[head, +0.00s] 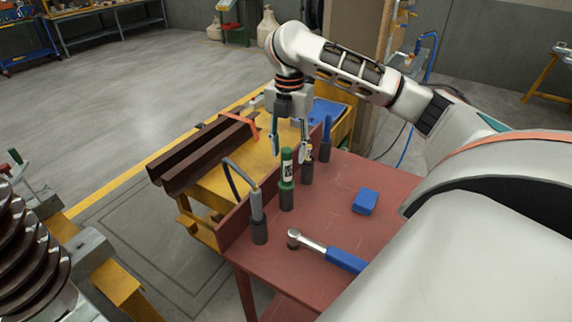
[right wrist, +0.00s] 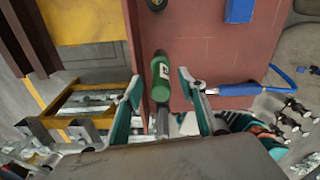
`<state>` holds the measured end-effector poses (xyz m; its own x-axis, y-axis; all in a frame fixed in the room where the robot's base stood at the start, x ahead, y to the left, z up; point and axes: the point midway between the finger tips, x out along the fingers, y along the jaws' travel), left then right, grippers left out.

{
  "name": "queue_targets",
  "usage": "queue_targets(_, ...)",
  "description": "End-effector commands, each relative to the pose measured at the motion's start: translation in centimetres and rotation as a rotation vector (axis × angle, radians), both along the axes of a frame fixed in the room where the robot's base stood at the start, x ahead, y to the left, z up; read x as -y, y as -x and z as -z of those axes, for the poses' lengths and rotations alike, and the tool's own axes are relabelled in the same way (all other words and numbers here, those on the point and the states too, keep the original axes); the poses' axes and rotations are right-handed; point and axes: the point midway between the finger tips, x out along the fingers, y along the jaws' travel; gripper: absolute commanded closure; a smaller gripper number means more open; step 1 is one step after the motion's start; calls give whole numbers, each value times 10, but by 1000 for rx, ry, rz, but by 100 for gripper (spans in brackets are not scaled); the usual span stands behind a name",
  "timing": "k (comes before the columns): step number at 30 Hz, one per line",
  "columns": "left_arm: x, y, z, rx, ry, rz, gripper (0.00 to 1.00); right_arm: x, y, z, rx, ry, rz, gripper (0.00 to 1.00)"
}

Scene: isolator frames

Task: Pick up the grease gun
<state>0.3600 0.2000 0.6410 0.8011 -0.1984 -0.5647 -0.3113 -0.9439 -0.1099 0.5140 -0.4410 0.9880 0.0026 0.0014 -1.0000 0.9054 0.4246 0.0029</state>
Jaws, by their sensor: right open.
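The grease gun appears to be the grey cylinder with a curved black hose (head: 257,205), upright in a dark holder at the table's left edge. My right gripper (head: 290,150) is open and points down just behind it, at the top of a green bottle (head: 287,172). In the right wrist view the green bottle (right wrist: 161,78) shows between the two open fingers (right wrist: 157,88). I cannot tell whether the fingertips reach down beside it. The grease gun's body is not clear in the right wrist view. My left gripper is not in view.
The red table (head: 330,215) also holds a yellow-and-black tool (head: 307,168), a blue tool (head: 326,140), a blue box (head: 365,201) and a blue-handled wrench (head: 330,252). A yellow cart with dark beams (head: 200,155) stands to the left. A ribbed brown insulator (head: 28,245) is at lower left.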

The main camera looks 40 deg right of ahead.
Motion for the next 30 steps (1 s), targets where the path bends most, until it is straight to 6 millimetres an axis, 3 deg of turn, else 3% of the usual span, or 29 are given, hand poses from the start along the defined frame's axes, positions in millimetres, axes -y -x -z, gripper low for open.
queue_targets(14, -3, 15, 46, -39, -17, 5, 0, -11, 3, 63, -10, -2, -4, 59)
queue_targets(19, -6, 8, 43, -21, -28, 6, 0, -10, 2, 77, -4, 0, -1, 59)
queue_targets(27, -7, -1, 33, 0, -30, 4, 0, -9, 2, 75, 0, 1, -1, 59)
queue_targets(30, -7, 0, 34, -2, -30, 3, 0, -9, 2, 76, 0, 0, -1, 83)
